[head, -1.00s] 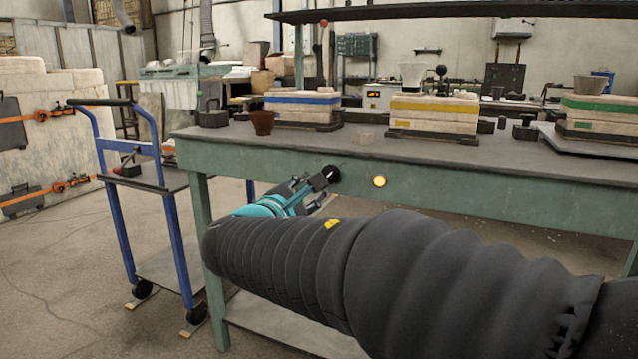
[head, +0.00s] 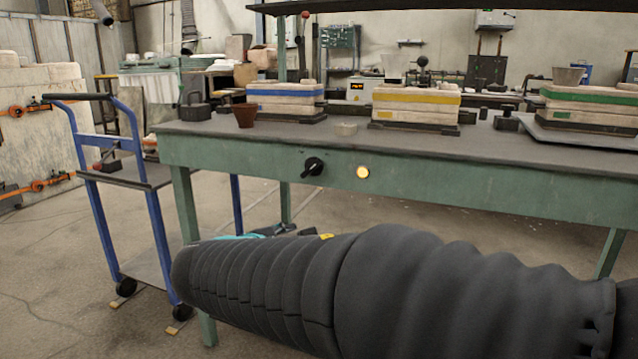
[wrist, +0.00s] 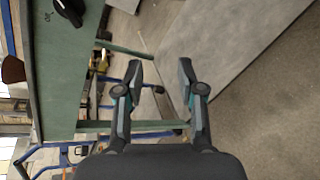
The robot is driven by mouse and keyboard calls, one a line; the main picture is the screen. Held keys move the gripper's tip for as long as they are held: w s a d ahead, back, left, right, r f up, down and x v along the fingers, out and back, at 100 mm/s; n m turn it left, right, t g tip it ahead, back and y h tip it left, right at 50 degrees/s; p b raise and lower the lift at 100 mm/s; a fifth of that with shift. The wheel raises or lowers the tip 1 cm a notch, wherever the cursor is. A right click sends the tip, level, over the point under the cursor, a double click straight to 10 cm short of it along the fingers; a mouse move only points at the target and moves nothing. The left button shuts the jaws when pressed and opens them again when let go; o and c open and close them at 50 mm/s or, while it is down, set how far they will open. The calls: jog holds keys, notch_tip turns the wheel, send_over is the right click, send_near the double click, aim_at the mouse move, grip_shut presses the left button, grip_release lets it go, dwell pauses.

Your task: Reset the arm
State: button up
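My gripper (wrist: 160,78) shows in the wrist view with its two fingers apart and nothing between them. It is in front of the green workbench, below the level of the bench top (head: 400,150). In the head view my black-sleeved arm hides most of the gripper; only a bit of teal and dark finger shows above the sleeve. The black knob (head: 313,167) on the bench front is uncovered, with the lit round yellow button (head: 362,172) to its right. The knob also shows at the top left of the wrist view (wrist: 70,10).
On the bench stand moulds with a blue stripe (head: 285,93), a yellow stripe (head: 416,98) and a green stripe (head: 590,97), plus a brown pot (head: 245,115). A blue-framed trolley (head: 125,175) stands left of the bench. Open concrete floor lies at the lower left.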

jog(key=s+d+f+m+g+y+p, duration=0.2)
jog(key=s+d+f+m+g, duration=0.25)
jog(key=s+d, duration=0.2)
jog(key=s+d+f+m+g+y+p, duration=0.1)
jog(key=s+d+f+m+g+p, duration=0.1)
jog(key=s+d+f+m+g, duration=0.35)
jog(key=s+d+r+m+t+y+p, duration=0.2)
jog(key=s+d+r+m+p, duration=0.4)
jog(key=s+d+r+m, duration=0.3)
jog(key=shift+s+d+r+m+p, duration=0.15)
jog(key=shift+s+d+m+p, duration=0.45)
jog(key=shift+s, duration=0.5)
jog(key=shift+d, duration=0.1)
